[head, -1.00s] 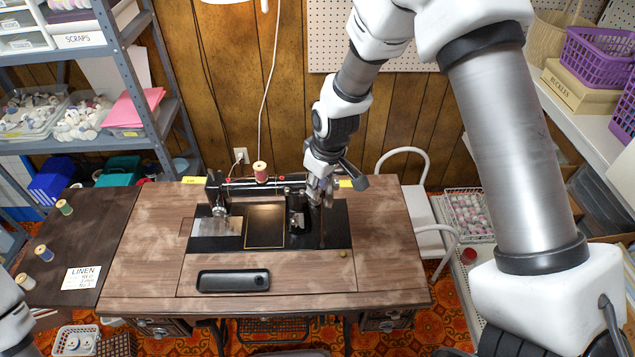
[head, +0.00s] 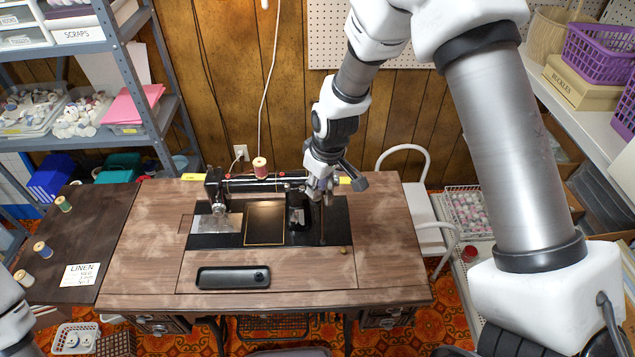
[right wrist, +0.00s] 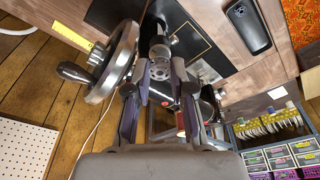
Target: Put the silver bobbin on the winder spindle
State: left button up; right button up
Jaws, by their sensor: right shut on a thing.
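The silver bobbin (right wrist: 160,71) shows its holed round face between the fingertips of my right gripper (right wrist: 160,80) in the right wrist view. The gripper is shut on it. In the head view my right gripper (head: 321,192) is at the right end of the black sewing machine (head: 240,184), close to the handwheel. The handwheel (right wrist: 112,62), with its dark crank knob, is just left of the fingers in the wrist view. The winder spindle cannot be made out; the gripper and bobbin cover that area. My left gripper is out of view; only part of my left arm shows at the lower left.
A red thread spool (head: 260,168) stands upright on the machine. A black tray (head: 215,283) lies on the wooden sewing table (head: 140,250) in front. Shelves (head: 165,120) stand at left, and a white chair (head: 430,235) is right of the table. The table's front right is clear.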

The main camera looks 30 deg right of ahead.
jog(key=shift+f+b, duration=0.3)
jog(key=shift+f, duration=0.3)
jog(key=o, duration=0.9)
jog(key=shift+o, duration=0.2)
jog(key=shift+r, duration=0.1)
notch_tip(320, 180, up, 12)
jog(key=s, duration=0.2)
jog(key=shift+d, duration=0.35)
jog(key=shift+s, duration=0.1)
